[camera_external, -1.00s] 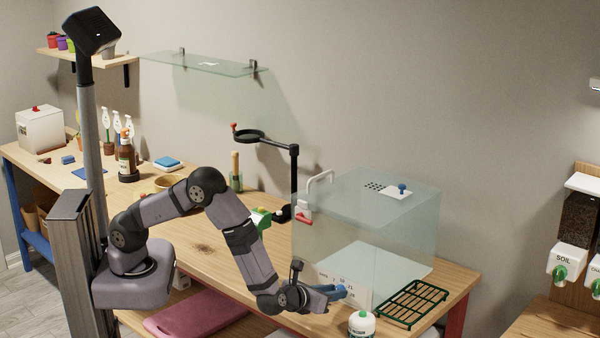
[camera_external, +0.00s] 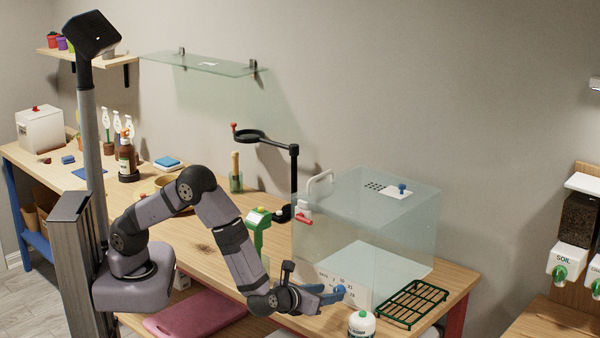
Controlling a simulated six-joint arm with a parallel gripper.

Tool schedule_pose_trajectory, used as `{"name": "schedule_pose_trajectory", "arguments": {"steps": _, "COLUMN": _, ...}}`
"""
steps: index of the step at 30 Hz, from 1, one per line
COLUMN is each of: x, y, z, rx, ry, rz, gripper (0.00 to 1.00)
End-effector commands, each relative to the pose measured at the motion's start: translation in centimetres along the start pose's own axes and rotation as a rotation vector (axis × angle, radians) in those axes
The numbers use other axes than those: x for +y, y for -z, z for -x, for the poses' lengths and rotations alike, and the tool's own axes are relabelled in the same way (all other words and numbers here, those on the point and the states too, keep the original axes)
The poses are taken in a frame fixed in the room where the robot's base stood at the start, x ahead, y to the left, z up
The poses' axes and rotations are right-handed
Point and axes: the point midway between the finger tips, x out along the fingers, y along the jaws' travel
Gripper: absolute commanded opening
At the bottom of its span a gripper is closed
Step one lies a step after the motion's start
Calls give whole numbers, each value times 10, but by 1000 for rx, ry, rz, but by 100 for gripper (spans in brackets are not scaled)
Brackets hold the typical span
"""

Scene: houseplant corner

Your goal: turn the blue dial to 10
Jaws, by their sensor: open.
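The blue dial (camera_external: 340,291) sits on a pale panel (camera_external: 362,299) with small printed numbers, at the front of the clear glass box. The numbers are too small to read surely, and I cannot tell where the dial points. My gripper (camera_external: 332,296) is open at the dial's left side, close in front of the panel. Its fingers overlap the dial in the picture. I cannot tell whether they touch it.
The clear box (camera_external: 400,225) stands behind the panel. A green wire rack (camera_external: 412,304) lies to the right, and a white bottle with a green cap (camera_external: 361,325) stands in front. A green tool (camera_external: 258,228) and a black ring stand (camera_external: 294,180) are behind my arm.

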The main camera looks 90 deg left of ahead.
Motion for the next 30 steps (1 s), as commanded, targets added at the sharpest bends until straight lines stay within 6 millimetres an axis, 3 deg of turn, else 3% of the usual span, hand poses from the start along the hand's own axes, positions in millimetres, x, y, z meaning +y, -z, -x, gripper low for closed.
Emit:
{"name": "schedule_pose_trajectory", "arguments": {"steps": 4, "x": -1, "y": 2, "z": 21, "rx": 0, "ry": 3, "rz": 0, "gripper": 42}}
{"name": "schedule_pose_trajectory", "arguments": {"steps": 10, "x": 0, "y": 1, "z": 37, "rx": 1, "ry": 1, "rz": 0, "gripper": 42}}
{"name": "schedule_pose_trajectory", "arguments": {"steps": 25, "x": 0, "y": 0, "z": 40, "rx": 1, "ry": -1, "rz": 0, "gripper": 42}}
{"name": "schedule_pose_trajectory", "arguments": {"steps": 30, "x": 21, "y": -2, "z": 35, "rx": 42, "ry": -61, "rz": 64, "gripper": 42}}
